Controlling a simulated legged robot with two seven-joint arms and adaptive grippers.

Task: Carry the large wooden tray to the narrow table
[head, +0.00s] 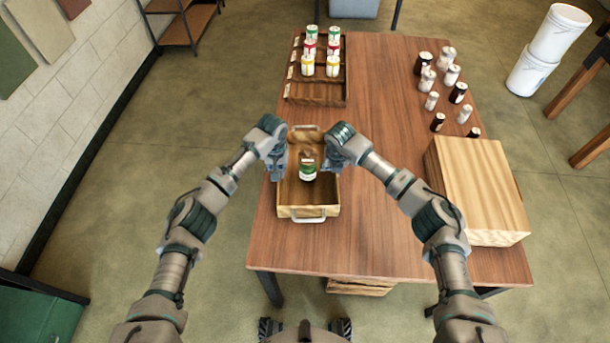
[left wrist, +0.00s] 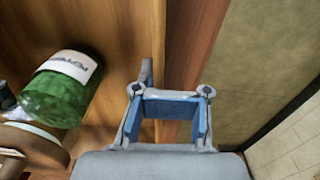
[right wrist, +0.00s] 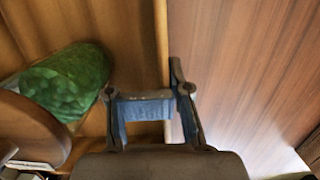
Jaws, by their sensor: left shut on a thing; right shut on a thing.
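The large wooden tray (head: 288,211) lies near the left front part of the brown table, with a metal handle at its near end. A green jar (head: 307,172) with a white label stands inside it; its green body also shows in the left wrist view (left wrist: 60,95) and the right wrist view (right wrist: 65,80). My left gripper (head: 278,166) is shut on the tray's left side wall (left wrist: 158,40). My right gripper (head: 334,162) is shut on the right side wall (right wrist: 162,40). The fingertips are partly hidden. I cannot clearly pick out the narrow table.
A second tray (head: 316,92) with several cans stands behind on the brown table (head: 385,110). Several bottles (head: 440,85) and a wooden box (head: 475,190) are to the right. White buckets (head: 545,52) stand on the floor beside a wooden-legged piece (head: 577,92) at the right edge.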

